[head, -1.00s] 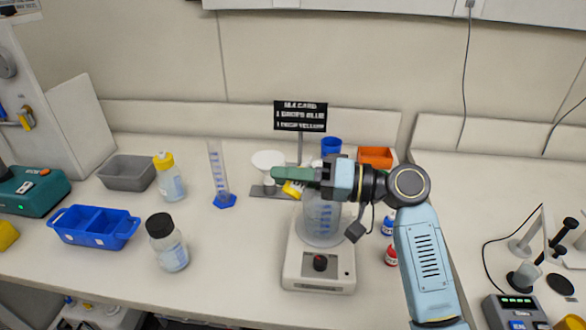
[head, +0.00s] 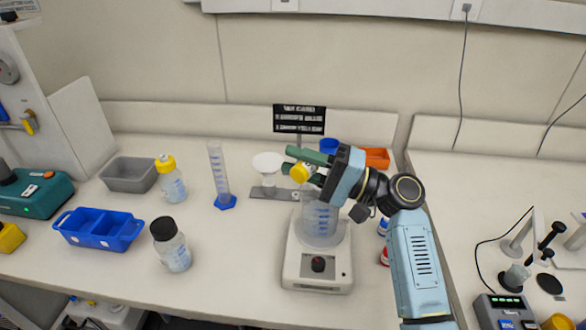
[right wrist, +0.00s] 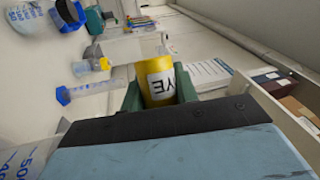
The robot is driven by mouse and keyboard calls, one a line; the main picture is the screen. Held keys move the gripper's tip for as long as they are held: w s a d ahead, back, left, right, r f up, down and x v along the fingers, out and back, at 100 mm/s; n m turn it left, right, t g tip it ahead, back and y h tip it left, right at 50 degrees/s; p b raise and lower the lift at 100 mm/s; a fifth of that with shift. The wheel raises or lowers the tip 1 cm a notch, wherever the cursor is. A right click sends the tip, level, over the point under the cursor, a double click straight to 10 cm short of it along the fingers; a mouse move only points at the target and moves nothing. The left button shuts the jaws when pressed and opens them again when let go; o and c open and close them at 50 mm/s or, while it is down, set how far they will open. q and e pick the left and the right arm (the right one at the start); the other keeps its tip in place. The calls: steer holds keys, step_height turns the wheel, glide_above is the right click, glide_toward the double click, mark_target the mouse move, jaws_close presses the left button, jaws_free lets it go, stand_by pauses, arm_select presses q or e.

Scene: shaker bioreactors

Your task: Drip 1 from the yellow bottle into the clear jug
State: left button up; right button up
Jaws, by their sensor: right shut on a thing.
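My right gripper (head: 296,161) is shut on the small yellow bottle (head: 300,173). It holds the bottle above and slightly left of the clear jug's mouth, apart from the jug. In the right wrist view the yellow bottle (right wrist: 158,82) sits between the green fingers, with part of a white label reading "YE". In the head view its round yellow end faces the camera, so it looks tilted; its nozzle is not clear. The clear jug (head: 320,226), with blue markings, stands upright on a white stirrer plate (head: 318,268). My left gripper is out of view.
Blue (head: 383,227) and red (head: 385,257) small bottles stand right of the jug, partly behind my arm. A black sign (head: 299,119), a white funnel on a stand (head: 268,162) and a measuring cylinder (head: 218,172) stand behind and left.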

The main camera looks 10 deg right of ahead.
steer(key=m, duration=0.1)
steer(key=w+d+r+m+t, duration=0.1)
steer(key=shift+w+d+m+p, duration=0.2)
steer(key=shift+m+p, duration=0.1)
steer(key=shift+p, duration=0.05)
steer(key=shift+d+r+m+t+p, duration=0.15)
steer(key=shift+m+t+p, duration=0.25)
steer(key=shift+m, duration=0.3)
steer(key=m+t, duration=0.1)
steer(key=m+p, duration=0.1)
steer(key=m, duration=0.1)
steer(key=r+m+t+p, duration=0.1)
steer(key=shift+w+d+r+m+t, duration=0.1)
steer(key=shift+w+d+m+t, duration=0.1)
steer(key=shift+w+m+t, duration=0.1)
stand_by(0.7)
